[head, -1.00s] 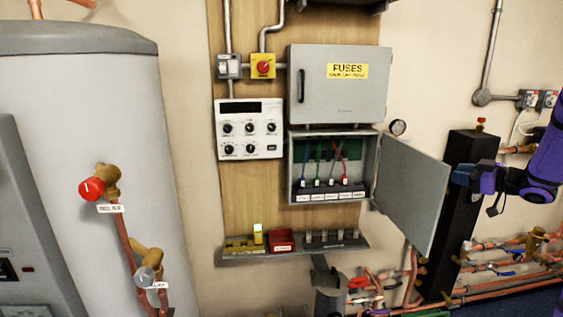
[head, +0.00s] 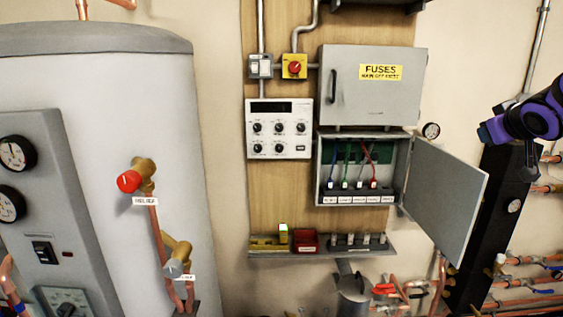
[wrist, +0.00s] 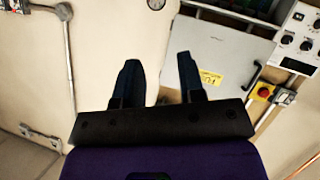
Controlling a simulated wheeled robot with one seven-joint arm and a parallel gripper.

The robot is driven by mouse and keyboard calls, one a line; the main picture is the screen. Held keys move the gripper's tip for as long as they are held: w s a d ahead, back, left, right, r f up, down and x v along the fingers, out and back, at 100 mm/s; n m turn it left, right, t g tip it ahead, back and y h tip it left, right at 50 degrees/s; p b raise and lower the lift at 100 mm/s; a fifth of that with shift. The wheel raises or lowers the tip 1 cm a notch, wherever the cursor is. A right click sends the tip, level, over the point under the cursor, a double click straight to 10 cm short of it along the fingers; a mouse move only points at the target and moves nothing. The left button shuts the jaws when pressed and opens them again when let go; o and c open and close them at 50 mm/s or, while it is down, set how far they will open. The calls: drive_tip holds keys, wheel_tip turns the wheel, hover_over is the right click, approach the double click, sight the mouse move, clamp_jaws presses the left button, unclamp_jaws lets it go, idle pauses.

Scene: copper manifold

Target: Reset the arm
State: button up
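My arm reaches in from the right edge of the head view, a purple and black arm. My gripper (head: 487,134) is at its left end, to the right of the fuse boxes and above the open grey door. In the wrist view my gripper (wrist: 156,84) shows two dark fingers standing apart with nothing between them. Behind the fingers is the closed upper fuse box (wrist: 202,62) with its yellow label, seen upside down. The gripper touches nothing that I can see.
The lower fuse box (head: 320,170) is open, its grey door (head: 445,200) swung out to the right. A large grey tank (head: 110,90) stands left. Copper pipes (head: 520,300) run along the lower right.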

drive_tip(key=s+a+f+g+y, duration=0.1)
drive_tip(key=s+a+g, duration=0.1)
drive_tip(key=s+a, duration=0.3)
drive_tip(key=s+a+f+m+g+y, duration=0.1)
drive_tip(key=s+a, duration=0.5)
drive_tip(key=s, duration=0.7)
drive_tip(key=s+a+f+g+y, duration=0.1)
drive_tip(key=s+a+f+g, duration=0.2)
drive_tip(key=s+a, duration=0.3)
drive_tip(key=s+g, duration=0.1)
drive_tip(key=s, duration=0.2)
drive_tip(key=shift+s+a+f+m+g, duration=0.15)
drive_tip(key=shift+s+m+g, duration=0.15)
drive_tip(key=shift+s+m, duration=0.1)
